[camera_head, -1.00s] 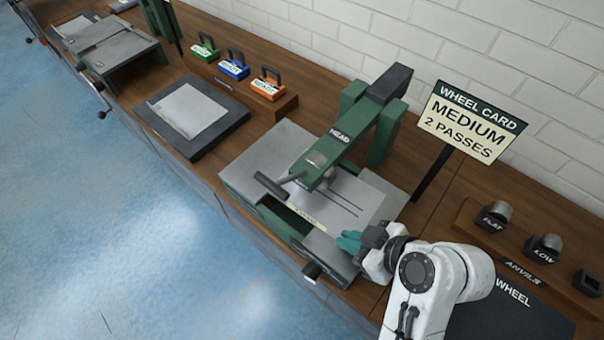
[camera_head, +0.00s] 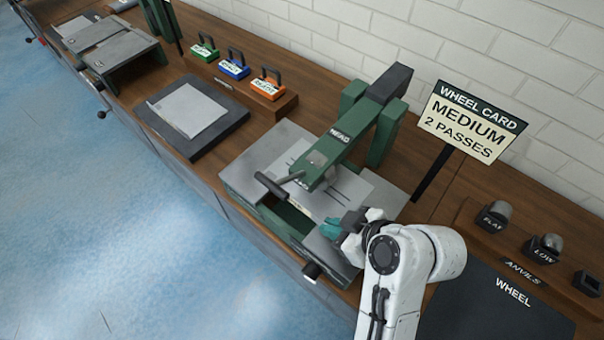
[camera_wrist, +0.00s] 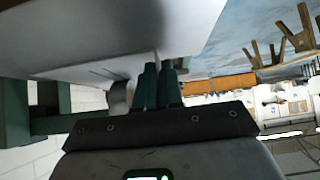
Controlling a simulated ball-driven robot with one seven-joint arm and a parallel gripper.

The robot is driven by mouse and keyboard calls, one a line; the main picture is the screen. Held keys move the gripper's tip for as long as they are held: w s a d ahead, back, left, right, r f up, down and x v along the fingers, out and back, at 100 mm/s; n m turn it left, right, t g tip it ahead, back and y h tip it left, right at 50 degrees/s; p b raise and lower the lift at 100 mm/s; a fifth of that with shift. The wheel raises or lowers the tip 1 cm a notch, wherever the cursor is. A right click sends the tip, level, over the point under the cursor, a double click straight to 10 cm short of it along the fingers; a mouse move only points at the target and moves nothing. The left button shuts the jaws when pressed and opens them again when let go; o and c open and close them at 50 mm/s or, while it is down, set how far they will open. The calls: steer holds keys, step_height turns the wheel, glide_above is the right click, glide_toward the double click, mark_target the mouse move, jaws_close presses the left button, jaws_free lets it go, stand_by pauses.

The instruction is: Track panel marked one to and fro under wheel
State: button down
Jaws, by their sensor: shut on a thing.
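The panel (camera_head: 322,205), a pale grey sheet with thin dark lines, lies in the wheel machine under the green arm marked HEAD (camera_head: 340,134). The arm crosses over it and hides part of it. My gripper (camera_head: 334,227) has teal fingers shut on the panel's near right edge. In the wrist view, the fingers (camera_wrist: 158,85) are together at the edge of the sheet (camera_wrist: 120,30), which fills the upper left. The wheel contact is hidden beneath the head, and I cannot read the panel's number.
The machine's grey side tables (camera_head: 240,175) flank the panel, and a dark-handled lever (camera_head: 272,187) sticks out in front. A WHEEL CARD sign (camera_head: 468,122) reads MEDIUM, 2 PASSES. Another sheet (camera_head: 187,108) lies on a dark mat at left. Anvils (camera_head: 543,247) stand at right.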

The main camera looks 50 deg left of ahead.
mark_target(321, 220)
steer(key=shift+s+a, duration=0.2)
steer(key=shift+a, duration=0.5)
steer(key=shift+s+a, duration=0.15)
steer(key=shift+a, duration=0.8)
steer(key=c, duration=0.6)
jaws_free()
steer(key=shift+c, duration=0.2)
steer(key=shift+d, duration=0.15)
steer(key=shift+w+d+p, duration=0.25)
steer(key=shift+d+p, duration=0.15)
steer(key=shift+d, duration=0.75)
steer(key=shift+w+d+p, duration=0.25)
steer(key=shift+d+p, duration=0.15)
steer(key=shift+d, duration=0.75)
step_height(321, 220, up, 7)
steer(key=p, duration=0.6)
